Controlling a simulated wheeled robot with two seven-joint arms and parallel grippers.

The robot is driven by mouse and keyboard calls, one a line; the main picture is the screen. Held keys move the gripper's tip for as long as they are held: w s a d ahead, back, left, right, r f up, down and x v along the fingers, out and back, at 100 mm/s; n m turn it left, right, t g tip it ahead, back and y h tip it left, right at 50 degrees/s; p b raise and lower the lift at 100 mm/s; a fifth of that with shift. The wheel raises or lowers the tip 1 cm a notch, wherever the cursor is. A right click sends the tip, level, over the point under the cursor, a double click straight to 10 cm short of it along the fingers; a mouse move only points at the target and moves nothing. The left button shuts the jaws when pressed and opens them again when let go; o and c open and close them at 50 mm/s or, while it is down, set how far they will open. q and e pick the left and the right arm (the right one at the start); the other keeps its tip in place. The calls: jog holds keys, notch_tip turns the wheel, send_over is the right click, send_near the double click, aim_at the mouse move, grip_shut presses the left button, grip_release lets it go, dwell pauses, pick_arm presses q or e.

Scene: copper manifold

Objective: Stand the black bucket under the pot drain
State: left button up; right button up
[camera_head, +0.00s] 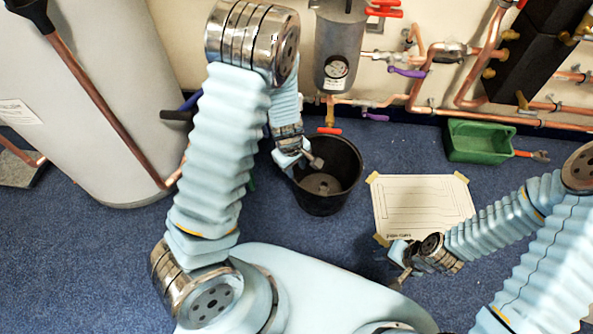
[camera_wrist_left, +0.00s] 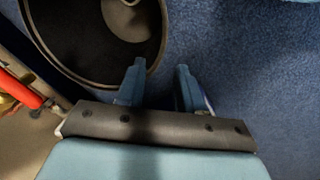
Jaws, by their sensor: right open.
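The black bucket (camera_head: 326,205) stands upright on the blue floor, below and in front of the grey pot (camera_head: 340,45) on the wall. The pot drain (camera_head: 330,112), with a red handle, hangs just past the bucket's back rim in the head view. I cannot tell if it is over the opening. My left gripper (camera_head: 316,163) is at the bucket's upper left. In the left wrist view, its fingers (camera_wrist_left: 158,82) are apart, one overlapping the bucket's rim (camera_wrist_left: 162,40), with carpet between them. Contact is unclear. My right gripper (camera_head: 397,278) is open, low over the floor, away from the bucket.
A taped paper sheet (camera_head: 424,207) lies right of the bucket. Copper pipes (camera_head: 470,115) run along the wall. A large white tank (camera_head: 90,100) stands at left.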

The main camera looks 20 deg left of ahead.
pick_arm(q)
jog(key=s+d+f+m+h, duration=0.1)
jog(key=s+d+f+m, duration=0.2)
jog(key=s, duration=0.4)
jog(key=s+d+f+m+h, duration=0.2)
jog(key=s+d+f+m, duration=0.2)
jog(key=s+m, duration=0.3)
jog(key=shift+d, duration=0.45)
